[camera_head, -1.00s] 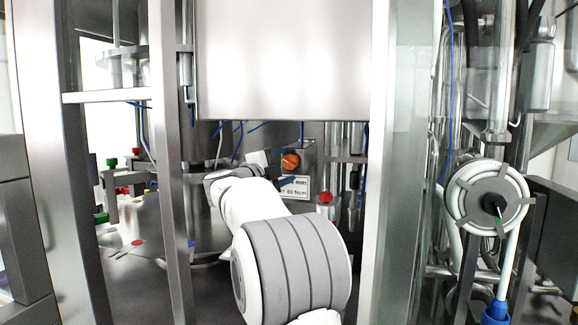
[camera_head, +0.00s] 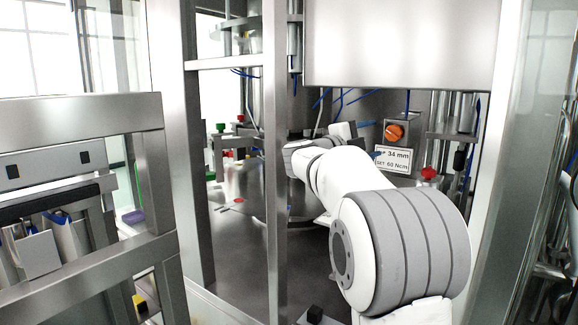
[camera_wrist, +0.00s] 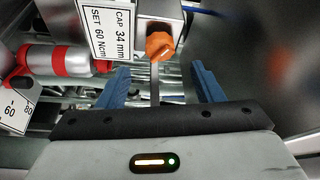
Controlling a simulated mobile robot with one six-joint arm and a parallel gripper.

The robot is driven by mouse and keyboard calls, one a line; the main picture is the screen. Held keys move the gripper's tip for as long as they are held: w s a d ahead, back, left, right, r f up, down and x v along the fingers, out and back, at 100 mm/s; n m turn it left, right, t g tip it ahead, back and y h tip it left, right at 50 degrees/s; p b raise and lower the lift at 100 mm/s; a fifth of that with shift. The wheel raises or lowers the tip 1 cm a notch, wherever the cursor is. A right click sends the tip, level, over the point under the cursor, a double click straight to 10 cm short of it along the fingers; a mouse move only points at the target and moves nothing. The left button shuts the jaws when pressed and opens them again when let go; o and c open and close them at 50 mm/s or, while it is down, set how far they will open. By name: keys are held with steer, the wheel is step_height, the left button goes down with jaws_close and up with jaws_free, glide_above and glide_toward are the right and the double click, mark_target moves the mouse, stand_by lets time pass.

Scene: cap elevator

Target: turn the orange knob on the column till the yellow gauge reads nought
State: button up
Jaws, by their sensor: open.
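The orange knob (camera_head: 394,132) sits on the front of a grey metal box at the back of the machine, above a white label (camera_head: 396,160) reading 34 mm and SET 60 Ncm. In the wrist view the knob (camera_wrist: 159,46) is just beyond the fingertips, roughly centred between them. My gripper (camera_wrist: 160,70) is open, its blue fingers on either side with a gap between them and nothing held. In the head view the gripper (camera_head: 372,139) is small and just left of the knob. I cannot make out a yellow gauge in either view.
Steel posts (camera_head: 275,160) frame the opening my arm reaches through.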

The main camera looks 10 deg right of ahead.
steer(key=w+a+f+n+t+y, duration=0.1)
steer(key=a+f+n+t+y, duration=0.2)
steer(key=a+n+t+y, duration=0.95)
steer(key=s+a+f+n+g+y, duration=0.5)
steer(key=s+a+f+n+y, duration=0.15)
steer(key=a+f+n, duration=0.4)
steer(key=s+f+n+g, duration=0.3)
steer(key=s+f+g, duration=0.2)
steer(key=s+f, duration=0.5)
steer(key=s+f+n+g+h, duration=0.1)
steer(key=s+f+n+g, duration=0.2)
steer(key=s, duration=1.4)
step_height(320, 180, down, 7)
steer(key=g, duration=0.3)
steer(key=shift+n, duration=0.3)
